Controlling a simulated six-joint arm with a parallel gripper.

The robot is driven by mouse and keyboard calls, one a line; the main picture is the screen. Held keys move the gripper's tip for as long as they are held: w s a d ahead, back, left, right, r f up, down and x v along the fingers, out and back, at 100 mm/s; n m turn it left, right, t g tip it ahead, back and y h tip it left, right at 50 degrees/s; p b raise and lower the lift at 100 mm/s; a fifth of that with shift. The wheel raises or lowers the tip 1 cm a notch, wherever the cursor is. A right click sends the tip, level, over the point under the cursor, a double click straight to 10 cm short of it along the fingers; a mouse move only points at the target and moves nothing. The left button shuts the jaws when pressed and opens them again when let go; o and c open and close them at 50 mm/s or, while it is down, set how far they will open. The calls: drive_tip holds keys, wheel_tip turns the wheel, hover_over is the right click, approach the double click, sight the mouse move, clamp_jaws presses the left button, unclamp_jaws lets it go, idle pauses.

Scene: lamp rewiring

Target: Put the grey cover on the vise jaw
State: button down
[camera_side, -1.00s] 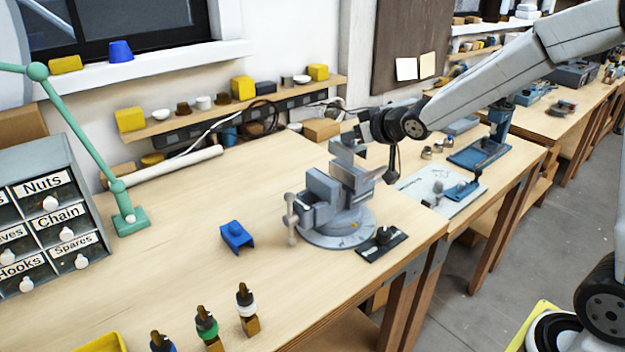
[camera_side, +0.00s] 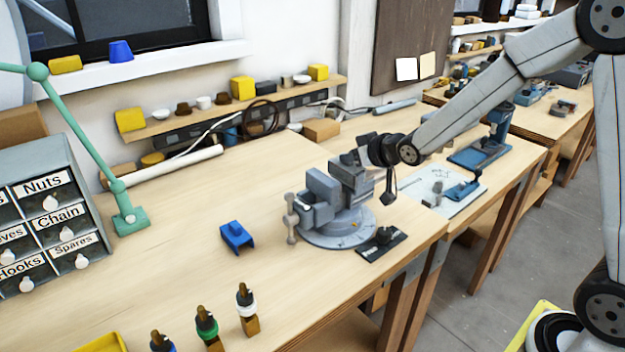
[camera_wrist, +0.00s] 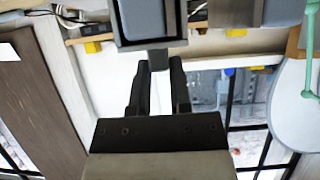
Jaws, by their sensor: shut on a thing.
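The grey cover (camera_side: 349,168) is at the top of the vise's right-hand jaw in the side view, held by my gripper (camera_side: 362,156). It looks seated on or just over that jaw; I cannot tell whether it is fully down. The vise (camera_side: 320,213) stands on its round base with its left-hand jaw (camera_side: 322,186) bare. In the wrist view my gripper (camera_wrist: 158,66) is shut on a narrow tab of the cover (camera_wrist: 151,36), whose open-framed body fills the top middle. The jaw's contact with the cover is partly hidden.
A blue cover (camera_side: 237,237) lies on the bench left of the vise. Several small bottles (camera_side: 206,325) stand at the front. The bench between is clear.

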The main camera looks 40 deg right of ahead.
drive_tip(key=c, duration=0.5)
unclamp_jaws()
drive_tip(key=shift+f, duration=0.15)
drive_tip(key=shift+c, duration=0.2)
drive_tip(key=shift+r, duration=0.25)
drive_tip(key=v, duration=1.2)
drive_tip(key=shift+f, duration=0.1)
drive_tip(key=s+a+f+g, duration=0.4)
drive_tip(key=s+f+g, duration=0.5)
drive_tip(key=s+f, duration=0.3)
drive_tip(key=shift+s+f+g, duration=0.15)
drive_tip(key=shift+f+g, duration=0.15)
drive_tip(key=shift+f, duration=0.65)
